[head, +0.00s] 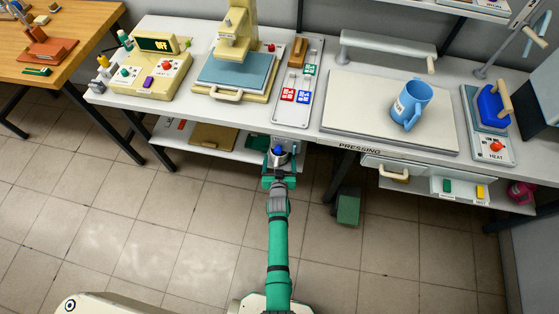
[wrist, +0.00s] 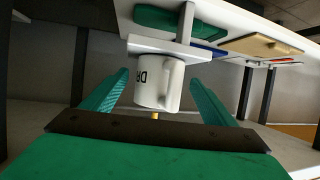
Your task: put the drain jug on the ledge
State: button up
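A pale jug (wrist: 158,88) marked "DR" stands between my gripper's (wrist: 158,78) green fingers in the wrist view, which looks upside down. Gaps show on both sides, so the gripper is open around it. The jug's flat end meets a small white slab (wrist: 190,50), which looks like a ledge by the lower shelf. In the head view my gripper (head: 280,164) is at the table's front edge, around a grey jug (head: 283,159) with something blue on top. A larger blue jug (head: 410,103) with a small unreadable label stands on the pressing board (head: 350,115).
The lower shelf (head: 190,140) holds a brown board (head: 214,137) and a green item (head: 257,142). A panel (head: 297,95) with coloured labels and a press (head: 235,70) stand above on the table. A green box (head: 348,207) stands right of my arm. Open floor lies left.

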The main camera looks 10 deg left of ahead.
jog(key=w+d+v, duration=0.1)
jog(key=d+v, duration=0.2)
jog(key=v, duration=2.9)
jog(key=s+d+r+m+t+h, duration=0.2)
jog(key=s+d+r, duration=0.1)
jog(key=s+r, duration=1)
notch_tip(320, 180, up, 4)
jog(key=shift+s+r+h, duration=0.15)
jog(key=shift+s+h, duration=0.15)
jog(key=shift+s, duration=0.05)
